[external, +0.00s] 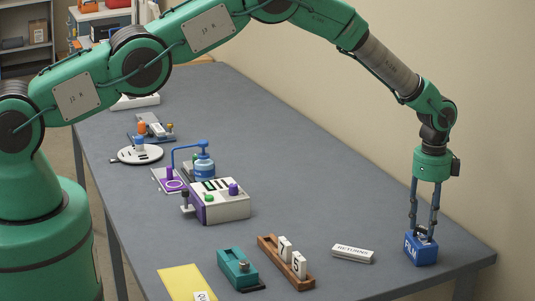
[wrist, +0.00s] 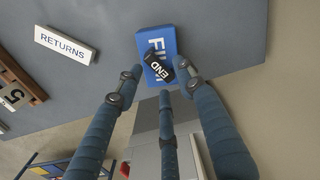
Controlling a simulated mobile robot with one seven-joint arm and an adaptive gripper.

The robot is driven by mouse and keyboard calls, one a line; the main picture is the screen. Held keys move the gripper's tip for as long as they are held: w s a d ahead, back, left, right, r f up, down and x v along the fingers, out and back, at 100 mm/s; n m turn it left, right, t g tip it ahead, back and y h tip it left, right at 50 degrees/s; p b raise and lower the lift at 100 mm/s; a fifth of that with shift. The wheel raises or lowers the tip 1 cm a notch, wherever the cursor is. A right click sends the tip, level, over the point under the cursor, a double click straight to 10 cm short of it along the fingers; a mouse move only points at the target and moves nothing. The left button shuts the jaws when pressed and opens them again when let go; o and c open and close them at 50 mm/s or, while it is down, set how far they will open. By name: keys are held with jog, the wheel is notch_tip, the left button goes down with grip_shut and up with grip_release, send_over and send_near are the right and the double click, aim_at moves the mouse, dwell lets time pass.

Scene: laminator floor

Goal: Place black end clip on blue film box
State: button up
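The black end clip (wrist: 160,70), lettered END, lies over the top face of the blue film box (wrist: 150,43) in the wrist view, tilted across its lettering. In the external view the blue film box (external: 421,250) sits near the far right end of the table, with a small dark shape, the clip (external: 423,237), at its top. My gripper (external: 422,232) points straight down over the box. Its fingers (wrist: 158,68) are spread to either side of the clip; a gap shows at the left finger, while the right finger overlaps the clip's edge.
A white RETURNS sign (external: 352,254) lies left of the box. Farther left are a brown wooden rack (external: 272,252) with numbered white blocks, a teal device (external: 237,268) and a yellow sheet (external: 182,282). The table edge is close to the box; the table behind is clear.

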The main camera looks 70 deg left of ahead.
notch_tip(320, 180, up, 11)
jog(key=b, duration=0.1)
dwell(0.5)
dwell(0.5)
notch_tip(320, 180, up, 21)
jog(key=n+t, duration=0.1)
jog(key=n, duration=0.2)
send_over(424, 229)
jog(key=s+a, duration=0.2)
jog(key=s, duration=0.7)
jog(key=s+a+r+n+t, duration=0.2)
jog(key=s+r+n, duration=0.1)
jog(key=s+r, duration=1.3)
jog(key=s+a+r+n+t, duration=0.1)
jog(key=s+r+n, duration=0.15)
jog(key=s, duration=0.75)
jog(key=s+r+n, duration=0.2)
jog(key=s+r, duration=0.2)
jog(key=s, duration=0.6)
jog(key=s+f+n, duration=0.1)
jog(key=s+f, duration=0.1)
jog(key=s, duration=0.7)
jog(key=s+f+n+t, duration=0.1)
jog(key=s+f+n, duration=0.1)
jog(key=s, duration=0.7)
jog(key=shift+s+a+f+t, duration=0.3)
jog(key=shift+s+a, duration=0.1)
